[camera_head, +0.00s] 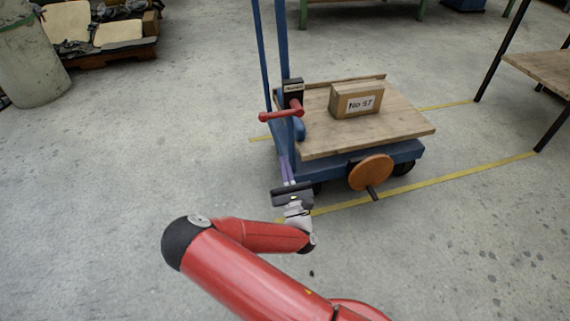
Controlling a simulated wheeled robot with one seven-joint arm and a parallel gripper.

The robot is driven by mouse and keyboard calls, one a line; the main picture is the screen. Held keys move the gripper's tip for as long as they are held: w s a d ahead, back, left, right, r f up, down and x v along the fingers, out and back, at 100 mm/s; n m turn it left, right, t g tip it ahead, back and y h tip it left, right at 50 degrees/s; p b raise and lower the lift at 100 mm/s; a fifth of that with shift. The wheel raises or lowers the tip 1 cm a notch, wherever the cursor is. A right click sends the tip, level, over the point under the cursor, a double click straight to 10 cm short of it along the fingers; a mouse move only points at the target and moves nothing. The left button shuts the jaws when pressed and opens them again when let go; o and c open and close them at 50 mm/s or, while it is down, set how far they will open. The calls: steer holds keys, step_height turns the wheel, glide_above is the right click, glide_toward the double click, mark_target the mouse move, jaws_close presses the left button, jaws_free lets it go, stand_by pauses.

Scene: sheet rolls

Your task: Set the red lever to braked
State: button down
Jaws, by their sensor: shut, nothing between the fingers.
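The red lever (280,115) is on the left side of a blue cart, mounted at a dark bracket (292,88) on the cart's upright post. Its handle sticks out to the left, roughly level, with a rounded red end. A label on the bracket is too small to read. The cart (335,160) has a wooden deck. My gripper (287,168) is shut and empty. Its fingers point up the picture, below the lever and in front of the post's lower part. It appears apart from the lever; I cannot tell whether it touches the cart.
A cardboard box (356,99) marked "No 57" sits on the deck. An orange disc with a dark handle (371,173) is on the cart's near side. Yellow floor lines (470,176) run past the cart. A wooden table (545,68) stands right.

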steer(key=w+a+r, duration=0.1)
steer(key=w+r, duration=0.5)
steer(key=r, duration=0.1)
steer(key=shift+a+r, duration=0.4)
steer(key=shift+w+a, duration=0.1)
